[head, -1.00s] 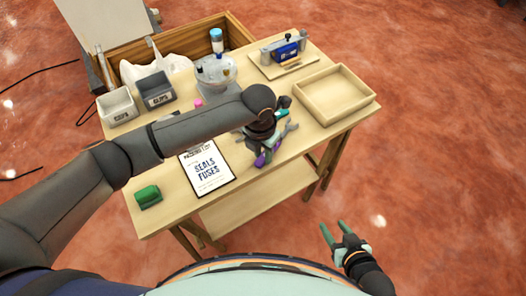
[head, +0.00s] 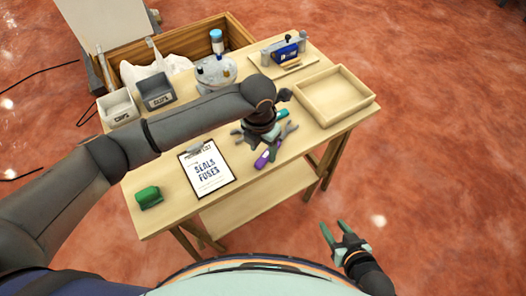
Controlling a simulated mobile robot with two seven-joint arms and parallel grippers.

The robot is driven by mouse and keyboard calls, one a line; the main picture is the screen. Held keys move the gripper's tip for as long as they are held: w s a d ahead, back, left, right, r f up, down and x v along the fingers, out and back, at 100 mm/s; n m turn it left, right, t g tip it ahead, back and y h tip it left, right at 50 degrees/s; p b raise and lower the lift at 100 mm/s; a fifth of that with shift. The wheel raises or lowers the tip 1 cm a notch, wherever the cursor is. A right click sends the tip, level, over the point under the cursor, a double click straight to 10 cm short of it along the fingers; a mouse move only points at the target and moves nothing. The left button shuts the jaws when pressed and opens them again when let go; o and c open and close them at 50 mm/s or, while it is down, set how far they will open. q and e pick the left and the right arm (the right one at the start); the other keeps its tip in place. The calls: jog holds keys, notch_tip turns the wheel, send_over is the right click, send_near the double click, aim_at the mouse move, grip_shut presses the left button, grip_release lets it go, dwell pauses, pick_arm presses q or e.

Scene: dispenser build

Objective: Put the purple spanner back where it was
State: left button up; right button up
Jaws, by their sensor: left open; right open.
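The purple spanner (head: 262,159) lies near the front edge of the wooden table, partly hidden by my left gripper and grey metal beside it. My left gripper (head: 250,137) is open just above and behind it, apart from its visible purple part as far as I can tell. Its fingers are small and partly hidden by my wrist. My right gripper (head: 338,236) is open and empty, low over the floor in front of the table.
A grey spanner-like tool (head: 290,130) and a green item (head: 282,114) lie close by. A clipboard (head: 208,172) and a green block (head: 148,197) are to the left. An empty wooden tray (head: 335,95), a blue device (head: 286,53), and two bins (head: 157,91) stand further back.

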pick_arm(q)
notch_tip(320, 180, up, 9)
jog(key=shift+s+a+p, duration=0.15)
jog(key=shift+s+p, duration=0.1)
jog(key=shift+p, duration=0.1)
dwell(0.4)
